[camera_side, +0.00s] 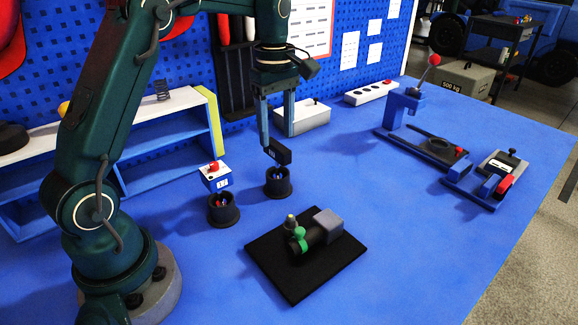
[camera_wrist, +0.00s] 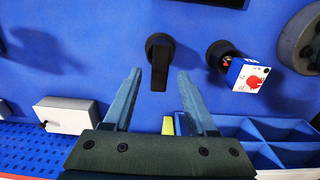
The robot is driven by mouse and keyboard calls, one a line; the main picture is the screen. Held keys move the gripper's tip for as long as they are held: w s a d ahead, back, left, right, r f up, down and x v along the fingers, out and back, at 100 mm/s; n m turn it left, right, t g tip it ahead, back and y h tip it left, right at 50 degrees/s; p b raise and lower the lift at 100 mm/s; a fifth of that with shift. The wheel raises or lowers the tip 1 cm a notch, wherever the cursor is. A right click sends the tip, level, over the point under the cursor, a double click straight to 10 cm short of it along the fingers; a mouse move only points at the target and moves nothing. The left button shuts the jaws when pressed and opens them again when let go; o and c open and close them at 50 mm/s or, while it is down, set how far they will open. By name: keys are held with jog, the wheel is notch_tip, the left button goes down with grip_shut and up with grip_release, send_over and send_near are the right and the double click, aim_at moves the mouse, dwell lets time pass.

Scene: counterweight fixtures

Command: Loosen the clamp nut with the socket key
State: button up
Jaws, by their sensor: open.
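A black-handled tool (camera_side: 279,153), which looks like the socket key, stands upright in a round black holder (camera_side: 278,184). My gripper (camera_side: 277,143) is open, pointing down, with its fingertips close to the handle. In the wrist view the handle (camera_wrist: 159,68) appears between the fingertips of my gripper (camera_wrist: 160,75); I cannot tell whether they touch it. The tool's lower part is hidden in the holder. A fixture with a black cylinder (camera_side: 315,236), a green collar (camera_side: 298,243) and a small brass-coloured piece (camera_side: 291,221), possibly the clamp nut, sits on a black plate (camera_side: 290,288).
A blue shelf (camera_side: 130,180) and white box (camera_side: 303,118) are behind. Lever fixtures (camera_side: 425,148) stand at right. The table's front right is clear.

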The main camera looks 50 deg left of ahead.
aim_at(277, 144)
jog(key=shift+f, duration=2.65)
grip_shut()
